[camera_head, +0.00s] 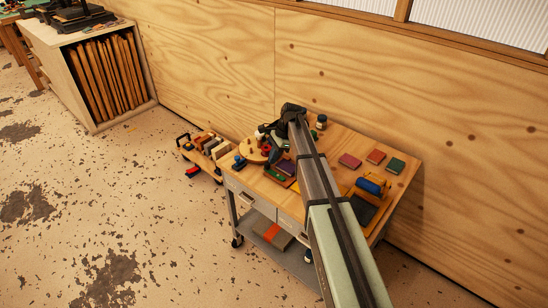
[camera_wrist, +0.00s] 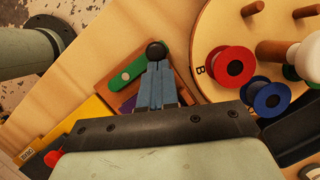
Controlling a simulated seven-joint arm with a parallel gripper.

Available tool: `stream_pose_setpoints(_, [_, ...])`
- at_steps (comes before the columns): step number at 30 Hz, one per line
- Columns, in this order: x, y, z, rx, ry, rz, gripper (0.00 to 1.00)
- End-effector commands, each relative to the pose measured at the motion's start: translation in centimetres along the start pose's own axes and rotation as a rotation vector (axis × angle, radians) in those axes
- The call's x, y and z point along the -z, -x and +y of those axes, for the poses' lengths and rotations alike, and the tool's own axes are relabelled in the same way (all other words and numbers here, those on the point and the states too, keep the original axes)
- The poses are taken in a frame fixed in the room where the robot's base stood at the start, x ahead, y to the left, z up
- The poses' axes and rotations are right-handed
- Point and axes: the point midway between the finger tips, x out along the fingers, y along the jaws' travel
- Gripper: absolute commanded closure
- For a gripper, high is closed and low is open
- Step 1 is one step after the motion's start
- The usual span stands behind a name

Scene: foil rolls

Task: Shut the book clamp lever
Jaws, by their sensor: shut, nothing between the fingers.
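My gripper (camera_wrist: 158,80) is shut and empty, its blue-grey fingers together in the wrist view. A black ball knob (camera_wrist: 156,50), which looks like the clamp lever's end, shows right at the fingertips; I cannot tell if they touch. A green slotted piece (camera_wrist: 127,74) lies beside the fingers, over a purple book-like block (camera_wrist: 129,104) partly hidden by my gripper. In the head view the purple block (camera_head: 286,167) lies left of my arm. The rest of the clamp and the lever's angle are hidden.
A round wooden board (camera_wrist: 213,38) with pegs holds a red spool (camera_wrist: 232,66) and a blue spool (camera_wrist: 265,95) close to my gripper's right. A yellow piece (camera_wrist: 84,117) lies left. Small coloured books (camera_head: 375,157) lie on the table's right.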

Motion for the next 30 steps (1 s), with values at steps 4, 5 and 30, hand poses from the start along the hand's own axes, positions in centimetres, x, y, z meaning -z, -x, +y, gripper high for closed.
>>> stream_pose_setpoints(4, [-0.2, -0.1, 0.0, 0.0, 0.0, 0.0, 1.0])
stream_pose_setpoints(5, [-0.2, -0.1, 0.0, 0.0, 0.0, 0.0, 1.0])
stream_pose_setpoints(30, [-1.7, -0.7, 0.2, 0.0, 0.0, 0.0, 1.0])
